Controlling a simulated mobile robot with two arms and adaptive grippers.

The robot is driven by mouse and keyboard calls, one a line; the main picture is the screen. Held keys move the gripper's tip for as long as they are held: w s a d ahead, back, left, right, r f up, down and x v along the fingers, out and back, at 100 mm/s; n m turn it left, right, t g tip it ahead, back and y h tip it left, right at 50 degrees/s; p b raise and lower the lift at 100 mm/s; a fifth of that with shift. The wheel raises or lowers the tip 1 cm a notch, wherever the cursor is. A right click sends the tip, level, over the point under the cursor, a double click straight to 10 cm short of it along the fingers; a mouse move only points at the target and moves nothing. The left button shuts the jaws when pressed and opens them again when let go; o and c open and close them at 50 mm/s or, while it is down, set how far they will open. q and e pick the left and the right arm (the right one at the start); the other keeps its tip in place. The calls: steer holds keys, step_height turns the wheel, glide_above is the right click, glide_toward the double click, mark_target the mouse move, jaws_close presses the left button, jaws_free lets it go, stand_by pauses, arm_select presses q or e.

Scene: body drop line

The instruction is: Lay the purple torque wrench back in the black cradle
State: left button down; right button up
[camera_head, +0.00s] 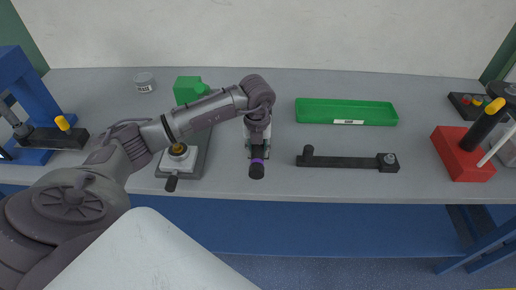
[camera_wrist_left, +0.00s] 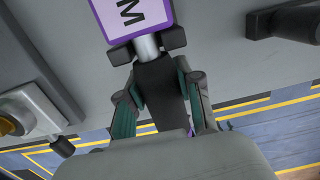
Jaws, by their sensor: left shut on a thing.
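My left gripper (camera_head: 257,148) is over the middle of the grey bench, shut on the torque wrench. The wrench's black handle end with a purple band (camera_head: 257,168) sticks out below the gripper, toward the bench's front edge. In the left wrist view, the fingertips (camera_wrist_left: 147,46) close around the wrench's silver shaft, with a purple-edged white label (camera_wrist_left: 135,14) beyond. The black cradle (camera_head: 345,162) is a long low bar to the right of the gripper, with a round post at its left end and a block at its right. Nothing lies on it. My right gripper is out of view.
A green tray (camera_head: 346,112) lies behind the cradle. A grey fixture with a brass-coloured part (camera_head: 180,153) and a green object (camera_head: 188,89) are left of the gripper. A red block (camera_head: 460,155) stands at the right. Bench between gripper and cradle is clear.

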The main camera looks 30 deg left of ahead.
arm_select(q)
steer(key=shift+f+b, duration=0.3)
steer(key=c, duration=0.7)
jaws_free()
steer(key=shift+r+p, duration=2.05)
steer(key=shift+r, duration=1)
steer(key=shift+f, duration=0.1)
